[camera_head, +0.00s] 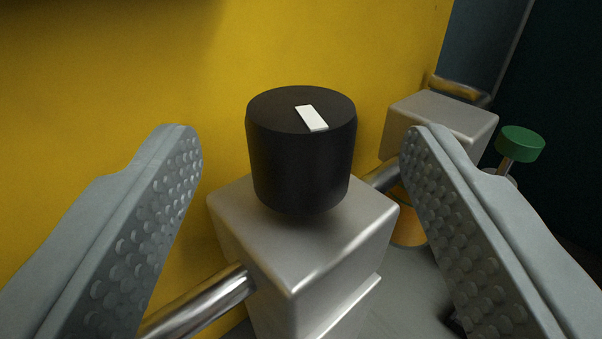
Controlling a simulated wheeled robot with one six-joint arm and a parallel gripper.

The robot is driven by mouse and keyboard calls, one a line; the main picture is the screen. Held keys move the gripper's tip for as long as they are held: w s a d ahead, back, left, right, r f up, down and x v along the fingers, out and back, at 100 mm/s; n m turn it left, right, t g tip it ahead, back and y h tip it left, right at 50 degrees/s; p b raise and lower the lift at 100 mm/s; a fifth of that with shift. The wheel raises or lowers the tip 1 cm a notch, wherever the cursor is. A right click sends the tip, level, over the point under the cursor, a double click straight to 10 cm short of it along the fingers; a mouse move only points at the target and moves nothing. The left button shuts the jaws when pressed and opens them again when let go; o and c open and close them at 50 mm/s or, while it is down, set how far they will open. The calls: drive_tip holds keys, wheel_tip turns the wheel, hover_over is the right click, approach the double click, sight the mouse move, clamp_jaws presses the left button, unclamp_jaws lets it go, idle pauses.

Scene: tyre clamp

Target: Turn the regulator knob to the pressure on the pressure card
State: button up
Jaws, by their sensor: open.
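The regulator knob (301,165) is a black cylinder on top of a silver metal block (300,235). A white mark (311,118) on its top face lies right of centre and points toward the lower right, toward the camera. My gripper (297,140) is open, with one dimpled finger on the left of the knob and one on the right. There is a clear gap between each finger and the knob. The pressure card is not in view, and I see no scale or numbers around the knob.
A yellow wall (110,80) stands close behind the knob. A metal pipe (205,303) enters the block from the lower left. Behind the right finger are a second silver block (440,118), an amber bowl (408,230) and a green cap (520,143) on a stem.

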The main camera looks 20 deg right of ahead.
drive_tip(key=v, duration=1.1)
drive_tip(key=s+d+r+n+t+y, duration=0.1)
drive_tip(key=s+r+y, duration=0.25)
drive_tip(key=r, duration=1.35)
drive_tip(key=s+d+r+y, duration=0.15)
drive_tip(key=s+r, duration=0.25)
drive_tip(key=r, duration=1.3)
drive_tip(key=s+d+r+n, duration=0.1)
drive_tip(key=s+r, duration=0.5)
drive_tip(key=s, duration=0.3)
drive_tip(key=s+d+r+n+y, duration=0.1)
drive_tip(key=s+r, duration=0.5)
drive_tip(key=s, duration=0.4)
drive_tip(key=s+d+r+n+y, duration=0.1)
drive_tip(key=s+r, duration=0.5)
drive_tip(key=s, duration=0.4)
drive_tip(key=shift+s+r+n, duration=0.25)
drive_tip(key=shift+r+n, duration=0.05)
drive_tip(key=shift+d, duration=0.1)
